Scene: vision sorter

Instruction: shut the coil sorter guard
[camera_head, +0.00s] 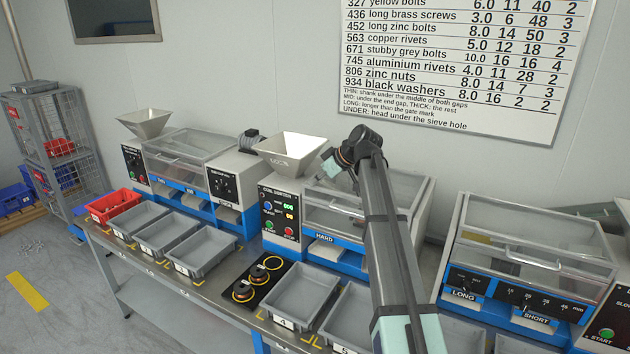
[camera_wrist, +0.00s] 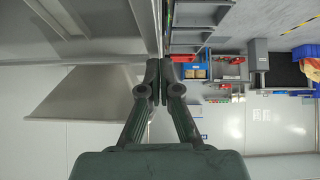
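The coil sorter (camera_head: 280,215) is the middle machine on the bench, with a lit control panel on its left. Its clear guard (camera_head: 335,197) has a pale frame and a bar handle (camera_head: 347,209) at the front. My arm hides part of the guard, and I cannot tell whether it is fully down. My gripper (camera_head: 333,167) is above the guard's left part, close to the hopper's right side. In the wrist view my gripper (camera_wrist: 157,84) has its fingers together, with nothing clearly held. A thin edge runs up to the fingertips there; contact is unclear.
A metal hopper (camera_head: 291,153) rises left of the guard and also shows in the wrist view (camera_wrist: 85,97). Other guarded machines stand left (camera_head: 188,152) and right (camera_head: 535,240). Grey trays (camera_head: 302,290) and a red tray (camera_head: 113,205) line the bench front.

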